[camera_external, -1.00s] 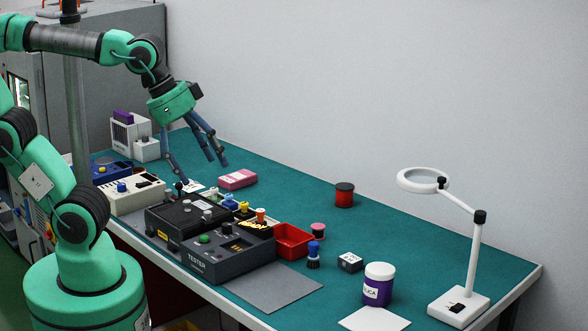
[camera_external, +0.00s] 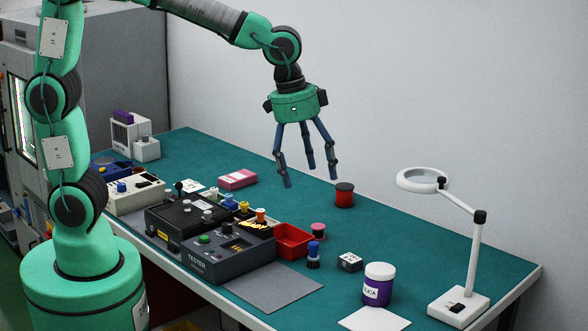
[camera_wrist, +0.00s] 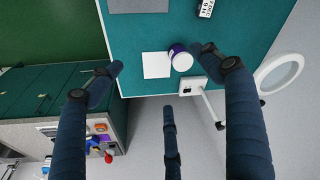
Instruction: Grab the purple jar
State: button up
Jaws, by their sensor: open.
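The purple jar (camera_external: 377,287) has a white lid and a white label. It stands upright near the front right of the green bench, just behind a white sheet. In the wrist view the purple jar (camera_wrist: 180,57) lies between my spread fingers, close to the tip of the right one, well beyond them. My gripper (camera_external: 308,178) is open and empty. It hangs above the middle of the bench with its fingers pointing down, to the left of the jar and clearly apart from it. Its fingers also show in the wrist view.
A white magnifier lamp (camera_external: 459,302) stands right of the jar. A small black-and-white box (camera_external: 350,262) and a blue-topped piece (camera_external: 313,255) are to its left. A red tray (camera_external: 293,243), the tester (camera_external: 228,254) and a dark red spool (camera_external: 344,195) are farther left. Bare bench lies behind the jar.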

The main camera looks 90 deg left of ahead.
jog(key=w+f+g+p, duration=0.1)
jog(key=w+f+p, duration=0.1)
jog(key=w+f, duration=0.65)
jog(key=g+p, duration=0.1)
jog(key=p, duration=0.1)
send_over(379, 268)
jog(key=f, duration=0.8)
jog(key=shift+w+a, duration=0.15)
jog(key=shift+a, duration=0.15)
jog(key=shift+f, duration=0.1)
jog(key=f, duration=0.2)
jog(key=f+b, duration=0.1)
jog(key=f, duration=0.5)
jog(key=shift+d+f+b, duration=0.2)
jog(key=shift+d+b, duration=0.05)
jog(key=shift+b, duration=0.1)
jog(key=shift+f, duration=0.15)
jog(key=shift+s+f+b, duration=0.2)
jog(key=shift+f+b, duration=0.45)
jog(key=shift+f, duration=1.85)
